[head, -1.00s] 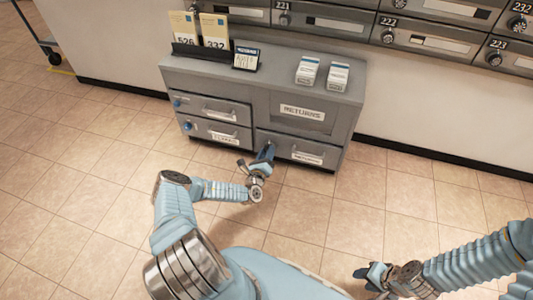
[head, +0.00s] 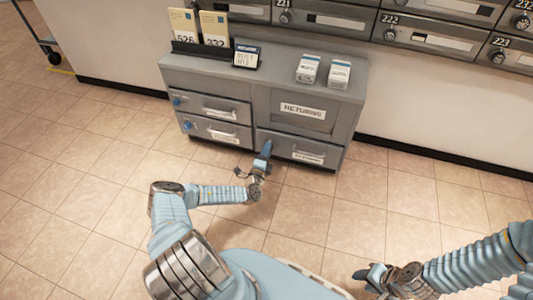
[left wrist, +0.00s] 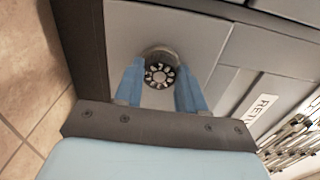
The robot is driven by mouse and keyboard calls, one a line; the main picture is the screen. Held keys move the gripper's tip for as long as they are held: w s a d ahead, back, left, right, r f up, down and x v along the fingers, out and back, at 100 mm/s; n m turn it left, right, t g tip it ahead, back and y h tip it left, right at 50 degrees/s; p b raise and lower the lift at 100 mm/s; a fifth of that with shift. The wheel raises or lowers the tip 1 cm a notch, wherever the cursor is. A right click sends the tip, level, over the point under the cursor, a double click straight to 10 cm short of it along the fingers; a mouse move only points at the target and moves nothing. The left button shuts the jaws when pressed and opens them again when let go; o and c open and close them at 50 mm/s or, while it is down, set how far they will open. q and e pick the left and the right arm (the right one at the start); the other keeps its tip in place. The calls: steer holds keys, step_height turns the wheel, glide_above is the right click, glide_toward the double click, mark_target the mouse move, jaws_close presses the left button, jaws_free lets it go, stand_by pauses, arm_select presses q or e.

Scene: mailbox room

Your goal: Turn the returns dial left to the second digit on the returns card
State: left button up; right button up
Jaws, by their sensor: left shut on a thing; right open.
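The returns dial (left wrist: 158,73) is a dark round knob with pale digits. In the left wrist view it sits between the two blue fingers of my left gripper (left wrist: 160,85), which is shut on it. The digits are too small to read surely. In the head view my left gripper (head: 266,150) is at the upper left of the lower right drawer (head: 290,147) and hides the dial. Several cards stand on the cabinet: tall ones (head: 214,30) reading 526 and 332, and a small blue-topped one (head: 246,59), its writing unclear. My right gripper (head: 364,276) is open and empty over the floor.
The grey cabinet (head: 215,75) has a panel labelled RETURNS (head: 303,111) and two left drawers with blue knobs (head: 187,125). Mailboxes (head: 425,38) line the wall above. The tiled floor in front is clear.

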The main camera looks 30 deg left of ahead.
arm_select(q)
steer(key=shift+f+n, duration=0.1)
steer(key=shift+n, duration=0.6)
steer(key=o, duration=1.1)
steer(key=shift+c, duration=0.2)
